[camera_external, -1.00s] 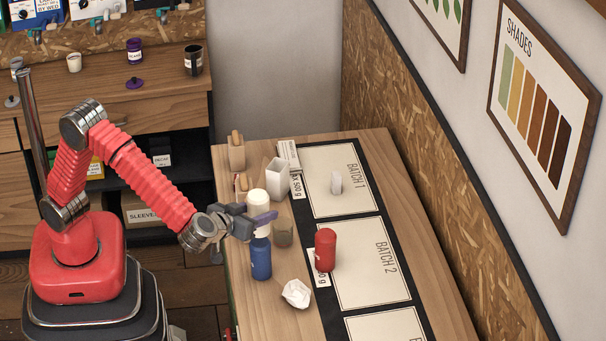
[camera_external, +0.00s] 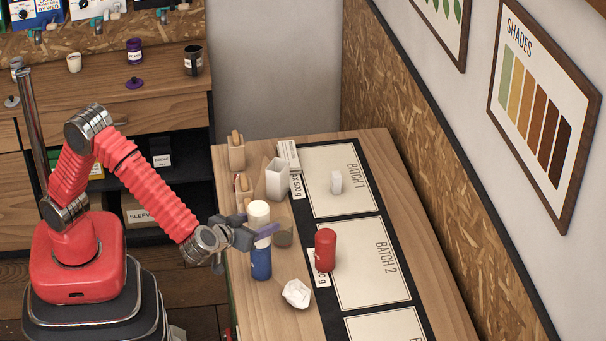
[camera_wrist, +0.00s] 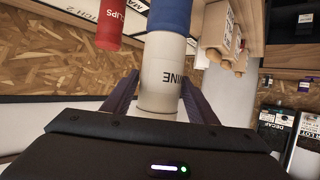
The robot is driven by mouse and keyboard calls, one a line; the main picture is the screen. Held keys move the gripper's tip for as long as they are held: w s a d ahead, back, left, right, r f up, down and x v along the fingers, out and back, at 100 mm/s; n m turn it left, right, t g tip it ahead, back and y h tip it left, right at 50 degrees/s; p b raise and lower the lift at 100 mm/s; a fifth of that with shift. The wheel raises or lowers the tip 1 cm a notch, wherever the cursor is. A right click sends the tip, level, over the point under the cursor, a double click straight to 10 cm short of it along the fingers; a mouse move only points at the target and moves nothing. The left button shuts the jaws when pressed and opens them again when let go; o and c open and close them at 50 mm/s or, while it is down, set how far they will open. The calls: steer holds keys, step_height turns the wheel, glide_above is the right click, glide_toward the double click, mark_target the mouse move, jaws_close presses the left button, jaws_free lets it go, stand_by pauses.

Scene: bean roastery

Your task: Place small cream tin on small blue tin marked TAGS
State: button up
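The cream tin (camera_external: 259,213) is upright between the fingers of my gripper (camera_external: 261,231), directly over the small blue tin (camera_external: 261,263) on the bench. The blue tin (camera_wrist: 169,14) meets the cream tin's end in that view, with no clear gap. Whether they bear on each other is hard to tell. The TAGS marking is not readable.
A red tin (camera_external: 325,250) stands to the right, with crumpled paper (camera_external: 297,293) in front. A grey-brown cup (camera_external: 284,236) is close beside the gripper. A white container (camera_external: 279,180) and wooden holders (camera_external: 236,155) stand behind. The batch mats (camera_external: 375,262) have free room.

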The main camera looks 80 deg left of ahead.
steer(key=shift+o, duration=1.2)
steer(key=shift+s+d+r, duration=0.1)
steer(key=shift+r, duration=0.1)
steer(key=v, duration=1.1)
steer(key=shift+s+d, duration=0.3)
